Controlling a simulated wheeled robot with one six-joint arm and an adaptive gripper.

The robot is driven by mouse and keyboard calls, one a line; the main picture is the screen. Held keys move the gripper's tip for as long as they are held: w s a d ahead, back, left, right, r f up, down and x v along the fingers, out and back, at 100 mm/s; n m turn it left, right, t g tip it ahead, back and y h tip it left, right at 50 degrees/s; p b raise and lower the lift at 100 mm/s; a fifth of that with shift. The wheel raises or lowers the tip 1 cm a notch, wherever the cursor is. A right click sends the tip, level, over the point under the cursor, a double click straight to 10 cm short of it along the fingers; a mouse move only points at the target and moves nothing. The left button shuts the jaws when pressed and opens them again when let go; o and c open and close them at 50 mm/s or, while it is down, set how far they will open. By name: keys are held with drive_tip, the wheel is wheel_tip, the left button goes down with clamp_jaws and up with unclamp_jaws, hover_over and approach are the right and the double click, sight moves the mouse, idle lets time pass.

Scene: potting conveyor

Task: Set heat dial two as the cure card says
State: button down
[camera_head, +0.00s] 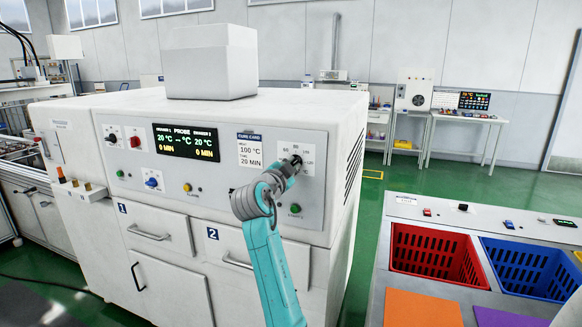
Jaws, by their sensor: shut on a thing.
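The cure card (250,151) on the oven front reads 100 °C and 20 MIN. To its right is the white scale plate of heat dial two (308,158), with small marks that are mostly too small to read. My gripper (294,163) reaches up from below and is shut on the dial's knob. The gripper covers most of the knob, so its pointer setting cannot be read. The dark display (186,142) shows 20 °C and 0 MIN for both drawers, and dashes for the probe.
Drawer 1 (160,233) and drawer 2 (228,250) are closed below. At right, a bench holds a red crate (436,232) and a blue crate (540,250). Green floor lies between.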

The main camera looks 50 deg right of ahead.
drive_tip(key=shift+f, duration=0.1)
drive_tip(key=c, duration=1.2)
unclamp_jaws()
drive_tip(key=shift+o, duration=0.2)
drive_tip(key=shift+a, duration=0.15)
drive_tip(key=v, duration=1.1)
drive_tip(key=shift+s+a, duration=0.15)
drive_tip(key=shift+a, duration=0.2)
